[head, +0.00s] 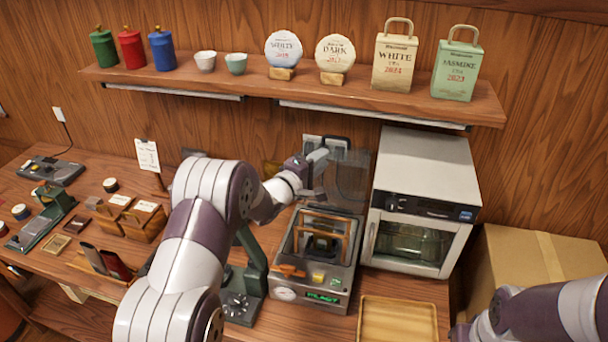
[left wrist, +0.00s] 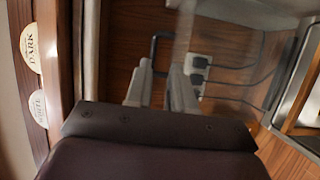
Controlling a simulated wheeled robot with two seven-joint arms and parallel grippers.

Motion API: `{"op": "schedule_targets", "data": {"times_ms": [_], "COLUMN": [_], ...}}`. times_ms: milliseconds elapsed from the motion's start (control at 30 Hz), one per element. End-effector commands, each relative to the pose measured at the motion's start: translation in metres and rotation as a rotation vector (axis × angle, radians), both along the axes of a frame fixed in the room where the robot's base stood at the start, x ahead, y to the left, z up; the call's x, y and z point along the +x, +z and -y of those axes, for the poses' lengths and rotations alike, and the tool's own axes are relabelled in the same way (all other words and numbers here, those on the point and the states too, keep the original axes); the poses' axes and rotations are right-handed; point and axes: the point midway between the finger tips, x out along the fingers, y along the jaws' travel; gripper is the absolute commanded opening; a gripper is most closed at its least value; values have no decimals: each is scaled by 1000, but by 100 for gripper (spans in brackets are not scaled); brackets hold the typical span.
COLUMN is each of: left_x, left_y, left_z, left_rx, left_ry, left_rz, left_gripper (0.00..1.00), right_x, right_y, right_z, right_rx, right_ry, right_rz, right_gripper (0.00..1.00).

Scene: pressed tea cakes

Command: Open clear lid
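The clear lid (head: 350,183) of the grey press machine (head: 283,258) stands raised and roughly upright at the machine's back in the head view. It is see-through and its edges are faint. A dark handle (head: 337,142) is at its top. The handle (left wrist: 153,52) also shows in the left wrist view, right by the fingertips. My left gripper (head: 318,162) is at the raised lid. Its two fingers (left wrist: 162,80) stand apart, with part of the handle seen between or behind them; firm contact cannot be told. My right gripper is out of view.
A white-topped oven (head: 425,165) stands close to the right of the machine, with a cardboard box (head: 535,265) beyond it. A wooden tray (head: 397,322) lies in front. A shelf (head: 300,95) with tins, cups and tea packs runs above. Wall sockets (left wrist: 198,70) with cables are behind the lid.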

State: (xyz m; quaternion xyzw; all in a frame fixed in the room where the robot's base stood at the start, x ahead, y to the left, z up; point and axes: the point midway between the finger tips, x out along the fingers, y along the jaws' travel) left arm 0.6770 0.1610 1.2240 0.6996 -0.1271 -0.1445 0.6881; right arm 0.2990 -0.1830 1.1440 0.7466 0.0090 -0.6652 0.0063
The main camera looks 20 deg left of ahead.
Motion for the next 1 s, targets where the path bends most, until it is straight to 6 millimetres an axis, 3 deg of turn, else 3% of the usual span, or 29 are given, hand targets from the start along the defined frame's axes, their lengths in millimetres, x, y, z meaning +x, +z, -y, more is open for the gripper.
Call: {"op": "schedule_targets", "data": {"times_ms": [200, 433, 600, 1000], "left_x": [-48, -92, -102, -102], "left_y": [-2, 1, 3, 2], "left_z": [-20, -37, -40, -40], "left_rx": [1, 1, 1, 26], "left_ry": [2, 1, 0, 9], "left_rz": [1, 0, 1, -5], "left_gripper": [23, 23, 23, 23], "right_x": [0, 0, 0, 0], "right_y": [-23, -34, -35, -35], "right_z": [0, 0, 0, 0], "right_rx": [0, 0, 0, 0], "right_ry": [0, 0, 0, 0], "right_rz": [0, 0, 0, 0], "right_gripper": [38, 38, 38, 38]}}
